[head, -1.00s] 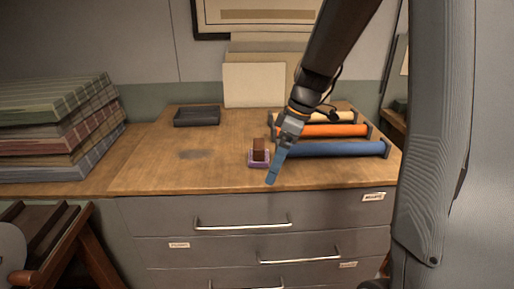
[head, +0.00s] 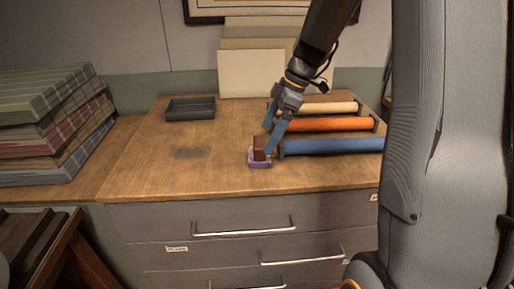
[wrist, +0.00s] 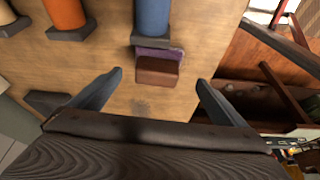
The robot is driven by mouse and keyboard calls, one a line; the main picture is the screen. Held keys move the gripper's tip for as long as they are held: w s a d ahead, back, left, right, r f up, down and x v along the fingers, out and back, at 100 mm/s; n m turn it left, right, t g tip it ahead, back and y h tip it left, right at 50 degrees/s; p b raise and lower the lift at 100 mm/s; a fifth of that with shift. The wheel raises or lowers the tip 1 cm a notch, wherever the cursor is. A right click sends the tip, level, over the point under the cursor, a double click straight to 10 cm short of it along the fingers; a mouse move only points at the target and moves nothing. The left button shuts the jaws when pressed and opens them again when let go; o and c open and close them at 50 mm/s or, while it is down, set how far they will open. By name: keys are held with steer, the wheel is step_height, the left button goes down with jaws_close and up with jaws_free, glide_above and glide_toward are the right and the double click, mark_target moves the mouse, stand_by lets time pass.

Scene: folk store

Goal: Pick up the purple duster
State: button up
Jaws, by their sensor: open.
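The purple duster (head: 259,163) lies on the wooden cabinet top near its front edge, with a brown block-shaped handle (head: 260,147) standing on its purple base. In the wrist view the brown handle (wrist: 158,70) hides part of the purple base (wrist: 160,54). My gripper (head: 269,140) has blue fingers and is at the duster, just behind and to the right of its handle in the head view. In the wrist view my gripper (wrist: 160,79) is open, with its fingers apart and the duster between and beyond their tips. Nothing is held.
Blue (head: 335,146), orange (head: 325,124) and cream (head: 320,108) rolls lie right of the duster, the blue one close to it. A dark tray (head: 190,110) sits at the back left. Folded cloths (head: 45,120) are stacked at far left. The middle-left top is clear.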

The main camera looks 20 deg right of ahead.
mark_target(263, 141)
steer(key=shift+w+p+x, duration=0.15)
steer(key=shift+p+x, duration=0.55)
steer(key=shift+x, duration=1.15)
steer(key=shift+w+p+x, duration=0.1)
steer(key=shift+p+x, duration=0.55)
steer(key=shift+x, duration=1.25)
steer(key=shift+c, duration=0.4)
steer(key=shift+r, duration=0.1)
steer(key=c, duration=1.1)
